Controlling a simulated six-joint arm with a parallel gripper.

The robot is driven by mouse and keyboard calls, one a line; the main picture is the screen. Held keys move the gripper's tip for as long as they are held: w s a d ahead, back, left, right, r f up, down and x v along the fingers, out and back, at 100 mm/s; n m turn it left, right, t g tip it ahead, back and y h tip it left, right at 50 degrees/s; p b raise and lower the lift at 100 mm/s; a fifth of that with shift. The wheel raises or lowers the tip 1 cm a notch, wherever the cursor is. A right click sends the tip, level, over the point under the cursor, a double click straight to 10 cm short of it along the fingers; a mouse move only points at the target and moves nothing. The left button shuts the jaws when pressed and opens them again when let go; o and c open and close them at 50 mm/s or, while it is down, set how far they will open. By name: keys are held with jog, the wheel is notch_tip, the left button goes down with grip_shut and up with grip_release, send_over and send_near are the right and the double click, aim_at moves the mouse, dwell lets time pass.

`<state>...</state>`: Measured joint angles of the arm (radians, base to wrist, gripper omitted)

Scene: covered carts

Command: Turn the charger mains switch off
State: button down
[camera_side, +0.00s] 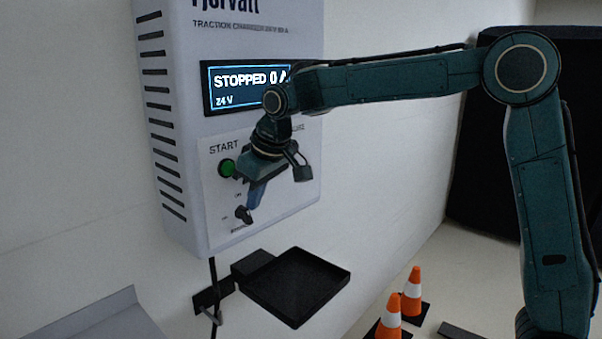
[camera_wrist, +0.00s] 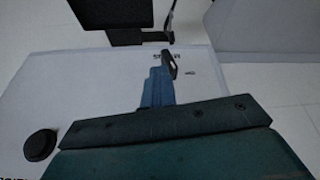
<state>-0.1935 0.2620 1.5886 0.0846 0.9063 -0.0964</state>
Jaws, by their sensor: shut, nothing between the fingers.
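The pale charger box (camera_side: 180,40) is on the wall, and its display (camera_side: 225,92) reads "STOPPED 0 A" and "24 V". The mains switch (camera_side: 243,214), small and dark, is low on the front panel, with small marks beside it. In the wrist view the dark switch lever (camera_wrist: 170,63) stands just past the fingers. My gripper (camera_side: 252,203) points down along the panel, its blue fingers shut and empty. The tips (camera_wrist: 158,74) are right at the switch; I cannot tell whether they touch it. The fingers partly hide the switch, so its setting is unclear.
A green START button (camera_side: 227,168) is above the switch. A dark round button (camera_wrist: 40,145) is at the wrist view's left. A black tray (camera_side: 298,287) juts out below the charger, also at the wrist view's top (camera_wrist: 110,12). Orange cones (camera_side: 389,318) stand on the floor.

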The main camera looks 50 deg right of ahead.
jog(key=shift+a+n+h, duration=0.25)
jog(key=shift+a+h, duration=0.2)
jog(key=shift+h, duration=0.55)
jog(key=shift+a+n+h, duration=0.25)
jog(key=shift+a+h, duration=0.15)
jog(key=shift+h, duration=0.6)
dwell(6.0)
